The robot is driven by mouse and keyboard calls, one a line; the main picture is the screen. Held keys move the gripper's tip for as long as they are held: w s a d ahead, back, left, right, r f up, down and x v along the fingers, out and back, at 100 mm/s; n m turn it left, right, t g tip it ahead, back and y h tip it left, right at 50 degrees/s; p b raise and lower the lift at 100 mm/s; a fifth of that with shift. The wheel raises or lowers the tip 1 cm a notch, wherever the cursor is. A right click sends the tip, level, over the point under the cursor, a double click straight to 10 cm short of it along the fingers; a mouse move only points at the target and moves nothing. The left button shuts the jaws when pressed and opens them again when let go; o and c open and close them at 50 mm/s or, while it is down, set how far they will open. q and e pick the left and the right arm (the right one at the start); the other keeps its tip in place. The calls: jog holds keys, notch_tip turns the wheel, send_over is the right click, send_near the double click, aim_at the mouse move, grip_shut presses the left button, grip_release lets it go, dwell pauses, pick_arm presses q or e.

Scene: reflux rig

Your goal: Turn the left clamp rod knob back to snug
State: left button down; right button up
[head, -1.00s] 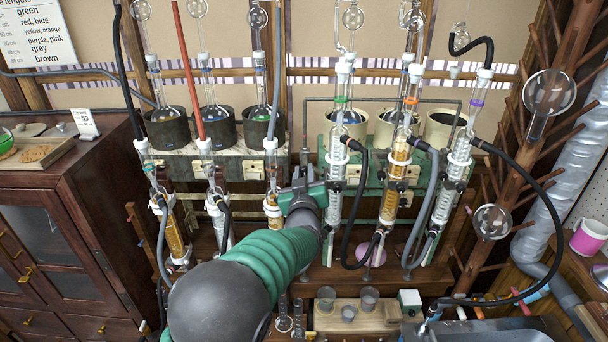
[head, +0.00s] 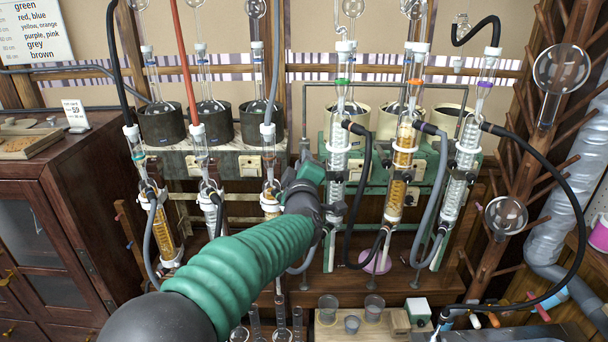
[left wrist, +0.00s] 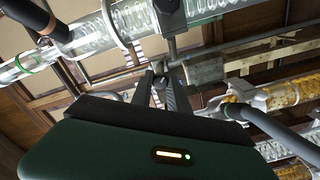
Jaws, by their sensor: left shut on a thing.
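My left gripper (head: 306,182) is among the glassware, just left of the green-banded coil condenser (head: 339,150). Its green body shows nearly edge-on in the head view and hides its fingertips. In the left wrist view my gripper (left wrist: 163,88) has its fingers close together, shut on the small dark clamp rod knob (left wrist: 159,69). The knob is mostly covered by the fingers. A dark clamp (left wrist: 170,16) grips the coil condenser (left wrist: 120,25) just beyond them. How tight the knob is cannot be seen. My right gripper is not in view.
More condensers stand close by, including an amber-filled one (head: 401,165) to the right. Black hoses (head: 362,200) loop between them. Small beakers (head: 328,308) stand on a board below. A wooden cabinet (head: 50,220) is at the left.

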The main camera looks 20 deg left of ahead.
pick_arm(q)
jog(key=shift+n+b, duration=1)
jog(key=shift+n, duration=0.4)
jog(key=c, duration=1.3)
grip_release()
jog(key=shift+s+r, duration=0.1)
jog(key=shift+o, duration=0.2)
jog(key=b+v, duration=0.1)
jog(key=v, duration=1.5)
jog(key=shift+s+b, duration=0.3)
jog(key=shift+b, duration=0.05)
jog(key=shift+d, duration=0.15)
